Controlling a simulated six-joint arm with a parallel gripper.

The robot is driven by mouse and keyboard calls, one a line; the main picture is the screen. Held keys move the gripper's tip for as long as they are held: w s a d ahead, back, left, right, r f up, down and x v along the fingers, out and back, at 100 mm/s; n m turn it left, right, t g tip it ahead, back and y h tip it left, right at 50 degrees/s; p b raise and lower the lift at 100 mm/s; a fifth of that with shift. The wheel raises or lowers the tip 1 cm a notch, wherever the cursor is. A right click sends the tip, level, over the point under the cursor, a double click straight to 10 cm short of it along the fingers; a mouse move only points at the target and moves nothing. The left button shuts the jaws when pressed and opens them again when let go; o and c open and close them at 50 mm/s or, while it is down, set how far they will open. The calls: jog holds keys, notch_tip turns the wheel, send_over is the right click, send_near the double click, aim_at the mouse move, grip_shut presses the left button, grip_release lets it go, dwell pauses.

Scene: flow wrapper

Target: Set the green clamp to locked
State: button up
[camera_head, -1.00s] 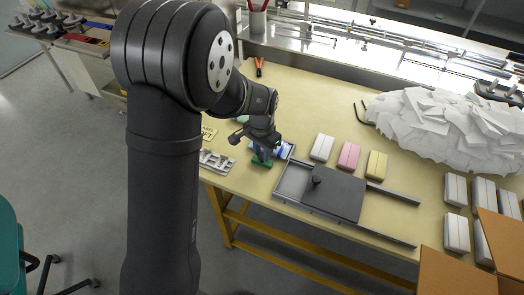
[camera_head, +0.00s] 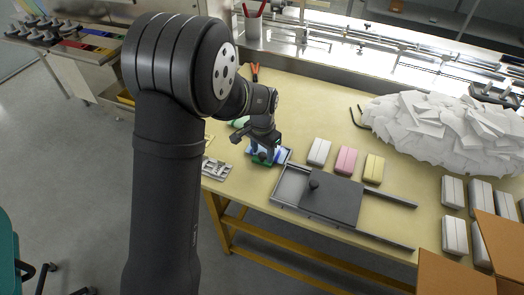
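The green clamp (camera_head: 257,161) is on the near edge of the tan table, beside a small blue-and-white item. It is small in view, and my gripper hides much of it, so its lever position cannot be read. My gripper (camera_head: 262,153) points down right at the clamp. The fingers are dark and overlap it in the picture. Whether they are open, or touch or hold any part of the clamp, cannot be made out.
A grey tray with a dark sliding plate (camera_head: 333,200) and black knob lies to the right. White (camera_head: 319,152), pink (camera_head: 346,160) and yellow (camera_head: 373,169) blocks stand behind it. A grey metal part (camera_head: 217,169) lies left. A heap of white pieces (camera_head: 430,128) is at right.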

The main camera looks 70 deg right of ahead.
aim_at(262, 155)
jog(key=shift+r, duration=0.15)
notch_tip(262, 155, up, 17)
dwell(0.5)
dwell(0.5)
notch_tip(262, 155, down, 17)
jog(key=shift+f, duration=0.15)
jog(key=shift+a, duration=0.35)
dwell(0.4)
